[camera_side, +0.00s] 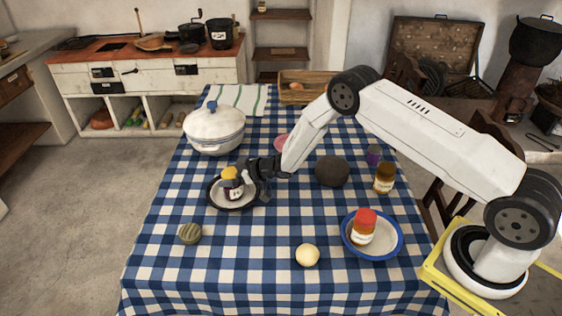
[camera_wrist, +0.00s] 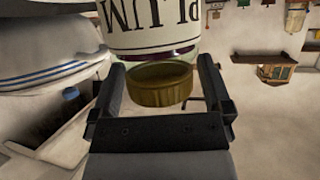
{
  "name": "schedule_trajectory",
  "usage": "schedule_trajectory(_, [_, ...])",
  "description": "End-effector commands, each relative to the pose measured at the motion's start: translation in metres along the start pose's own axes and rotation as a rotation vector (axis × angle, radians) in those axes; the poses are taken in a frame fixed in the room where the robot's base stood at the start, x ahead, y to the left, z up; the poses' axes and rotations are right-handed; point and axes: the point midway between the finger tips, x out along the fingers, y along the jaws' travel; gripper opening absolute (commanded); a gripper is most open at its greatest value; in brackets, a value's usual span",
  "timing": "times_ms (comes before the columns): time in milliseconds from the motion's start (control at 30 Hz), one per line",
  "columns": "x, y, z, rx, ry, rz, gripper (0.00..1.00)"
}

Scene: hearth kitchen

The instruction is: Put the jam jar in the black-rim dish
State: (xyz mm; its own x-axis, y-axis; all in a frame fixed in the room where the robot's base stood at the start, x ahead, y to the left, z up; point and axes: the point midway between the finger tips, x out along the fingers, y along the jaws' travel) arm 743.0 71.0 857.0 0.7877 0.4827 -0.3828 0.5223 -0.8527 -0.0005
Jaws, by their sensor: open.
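A jam jar (camera_side: 232,185) with a yellow lid and dark contents stands in the black-rim dish (camera_side: 240,207) on the checked cloth. In the wrist view the jar (camera_wrist: 150,30) appears upside down, with a PLUM label and a gold lid. My gripper (camera_side: 252,174) is at the jar's right side, low over the dish. In the wrist view my gripper (camera_wrist: 162,80) is open, with the lid showing between its two fingers. I cannot tell whether a finger touches the jar.
A white lidded pot (camera_side: 214,130) stands behind the dish. A red-lidded jar (camera_side: 364,226) sits in a blue-rim dish (camera_side: 398,240). A striped green ball (camera_side: 189,233), a pale ball (camera_side: 307,255), a dark round stone (camera_side: 332,171) and an amber jar (camera_side: 384,179) are around. The front-left cloth is clear.

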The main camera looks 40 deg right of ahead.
Motion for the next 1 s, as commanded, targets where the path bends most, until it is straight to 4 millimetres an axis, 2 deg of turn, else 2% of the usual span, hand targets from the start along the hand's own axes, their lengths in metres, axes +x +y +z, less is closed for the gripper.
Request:
schedule_trajectory(367, [-0.027,0.001,-0.001,0.001,0.001,0.001,1.00])
schedule_trajectory(1000, [-0.101,0.001,0.000,0.000,0.000,0.002,1.00])
